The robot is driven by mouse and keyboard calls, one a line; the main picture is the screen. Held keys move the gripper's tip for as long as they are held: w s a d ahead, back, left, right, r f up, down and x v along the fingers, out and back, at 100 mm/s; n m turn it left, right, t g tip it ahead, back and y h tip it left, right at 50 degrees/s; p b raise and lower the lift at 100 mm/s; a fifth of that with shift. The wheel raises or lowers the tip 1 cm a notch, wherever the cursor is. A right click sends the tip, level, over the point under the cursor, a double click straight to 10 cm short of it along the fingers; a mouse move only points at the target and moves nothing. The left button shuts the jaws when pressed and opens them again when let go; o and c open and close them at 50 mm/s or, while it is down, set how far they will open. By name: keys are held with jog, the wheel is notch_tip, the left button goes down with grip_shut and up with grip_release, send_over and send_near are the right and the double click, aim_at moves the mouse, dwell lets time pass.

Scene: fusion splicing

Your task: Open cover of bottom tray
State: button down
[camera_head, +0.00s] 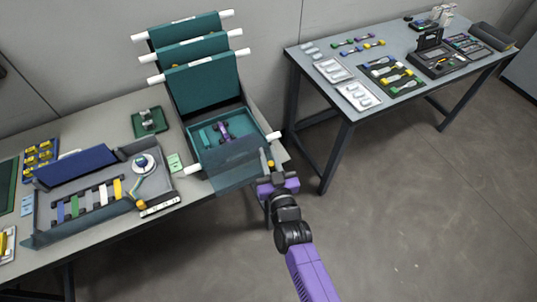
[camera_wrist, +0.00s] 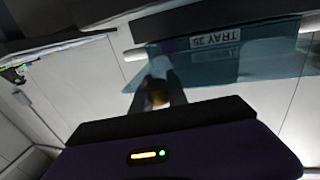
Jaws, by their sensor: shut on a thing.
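The bottom tray (camera_head: 195,138) is a teal tray at the foot of a stack, with small purple and dark parts inside. Its cover (camera_head: 226,172) is a translucent blue-teal sheet that tilts over the tray's front edge. In the wrist view the cover (camera_wrist: 275,62) carries a label with mirrored lettering that seems to read TRAY 35. My gripper (camera_head: 270,166) is at the cover's right front corner, shut on a small yellow-orange knob. In the wrist view the knob (camera_wrist: 157,92) sits between the fingers, against the cover's edge.
Several teal trays (camera_head: 200,75) with white rod ends stand tilted up behind the bottom tray. A grey work tray (camera_head: 60,205) with coloured strips lies left on the table. A second table (camera_head: 400,65) with parts stands at the right. The floor between is clear.

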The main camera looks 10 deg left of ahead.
aim_at(272, 167)
jog(key=c, duration=1.3)
grip_release()
jog(key=shift+v, duration=3.95)
